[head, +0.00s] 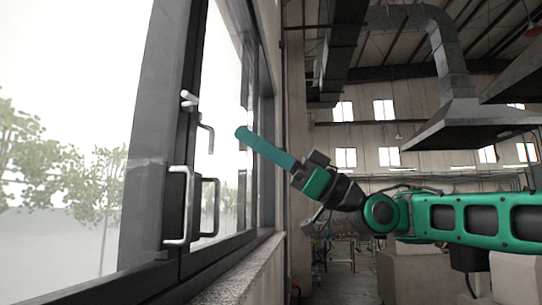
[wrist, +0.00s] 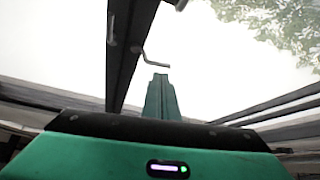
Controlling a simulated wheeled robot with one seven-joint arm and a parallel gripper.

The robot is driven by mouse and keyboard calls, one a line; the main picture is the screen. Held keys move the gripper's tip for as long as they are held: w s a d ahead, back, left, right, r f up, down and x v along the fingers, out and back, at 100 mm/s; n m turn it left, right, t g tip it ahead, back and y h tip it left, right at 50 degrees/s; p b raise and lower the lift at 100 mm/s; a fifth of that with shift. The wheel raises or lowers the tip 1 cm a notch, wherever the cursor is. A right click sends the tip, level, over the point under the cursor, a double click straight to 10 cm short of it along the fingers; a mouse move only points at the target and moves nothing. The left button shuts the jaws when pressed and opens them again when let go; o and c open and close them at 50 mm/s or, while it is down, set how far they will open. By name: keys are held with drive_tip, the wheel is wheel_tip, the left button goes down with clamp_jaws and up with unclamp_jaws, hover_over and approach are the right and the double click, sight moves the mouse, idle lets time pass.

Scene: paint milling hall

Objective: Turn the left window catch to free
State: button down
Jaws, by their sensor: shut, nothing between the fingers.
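A small pale catch (head: 189,99) sits on the dark window frame in the head view, above a pale D-shaped pull handle (head: 178,205). A thin bent lever shape (head: 207,135) shows just below and right of the catch; I cannot tell if it is a separate part or a reflection. A bent lever (wrist: 155,63) also shows in the wrist view, just beyond my fingertips. My gripper (head: 241,132) has long green fingers, shut and empty, pointing left and up toward the window. In the head view its tips appear right of the lever, apart from it.
The window frame's dark upright (wrist: 125,50) stands left of the fingers in the wrist view. A stone sill (head: 235,278) runs below the window. A wall edge stands behind my wrist. A grey extraction hood (head: 468,125) hangs farther back at right.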

drive_tip(key=shift+v, duration=1.8)
drive_tip(key=shift+s+d, duration=0.1)
drive_tip(key=shift+s, duration=0.1)
